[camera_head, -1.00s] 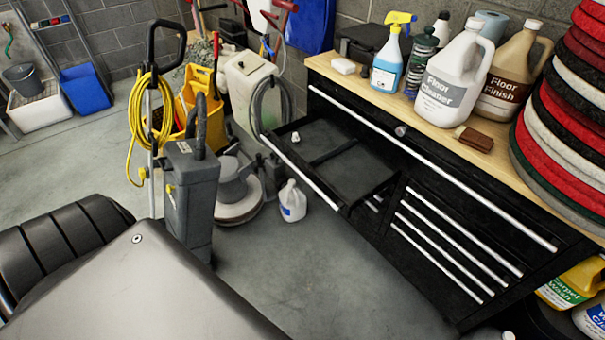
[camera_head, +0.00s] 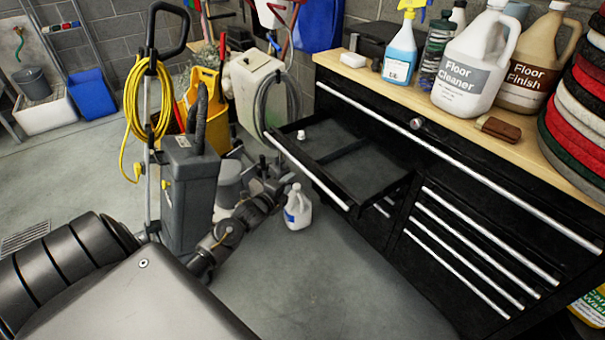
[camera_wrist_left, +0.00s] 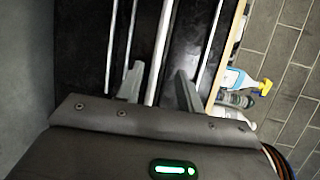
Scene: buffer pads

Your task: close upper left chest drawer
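The black chest (camera_head: 480,215) stands at the right with a wooden top. Its upper left drawer (camera_head: 345,160) is pulled out, with a silver handle bar (camera_head: 308,172) along its front edge. My left gripper (camera_head: 272,168) is in front of that drawer, at the left of the handle, partly blurred into the dark clutter behind. In the left wrist view its two fingers (camera_wrist_left: 160,85) are apart and empty, and a silver bar (camera_wrist_left: 160,50) runs upright between them in the picture. I cannot tell whether they touch it. My right gripper is not in view.
A white jug (camera_head: 298,208) stands on the floor below the drawer, close to my left arm. A grey floor machine (camera_head: 188,190) with a yellow cord stands to the left. Bottles, including floor cleaner (camera_head: 475,60), stand on the chest top.

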